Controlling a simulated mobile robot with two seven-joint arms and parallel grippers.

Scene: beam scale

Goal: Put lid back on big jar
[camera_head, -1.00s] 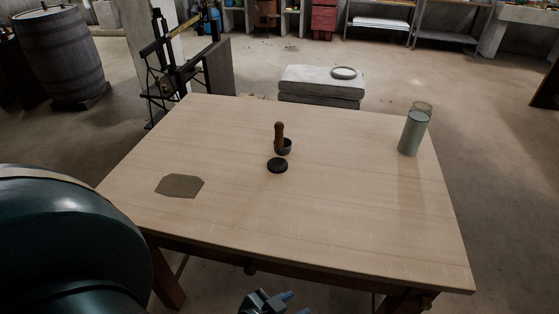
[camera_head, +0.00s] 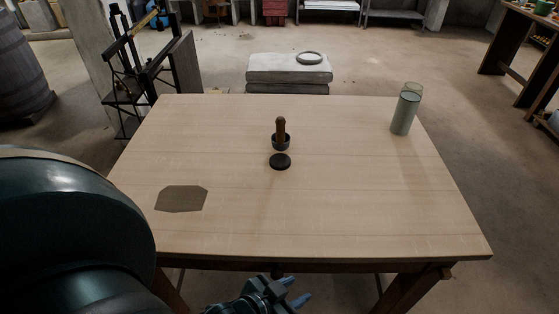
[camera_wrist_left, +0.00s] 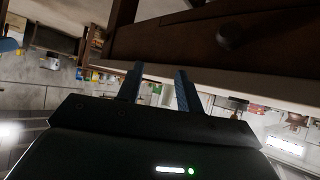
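A small round black disc (camera_head: 280,161), which looks like a lid, lies flat on the table. Just behind it stands a small dark cup (camera_head: 281,143) with an upright brown wooden piece (camera_head: 281,127) in it. A tall grey-green cylindrical jar (camera_head: 403,114) stands upright at the table's back right, with a second, clear-looking vessel (camera_head: 413,88) close behind it. Which one is the big jar I cannot tell for sure. My left gripper (camera_head: 297,295) is in front of the table's near edge, empty. Its two blue fingers stand apart in the left wrist view (camera_wrist_left: 160,76). My right gripper is not in view.
A flat brown-grey angular patch (camera_head: 181,199) lies on the table's left. The wooden table (camera_head: 340,215) is otherwise clear. Beyond it are a stone block (camera_head: 288,70) with a ring on top and a dark frame stand (camera_head: 150,65).

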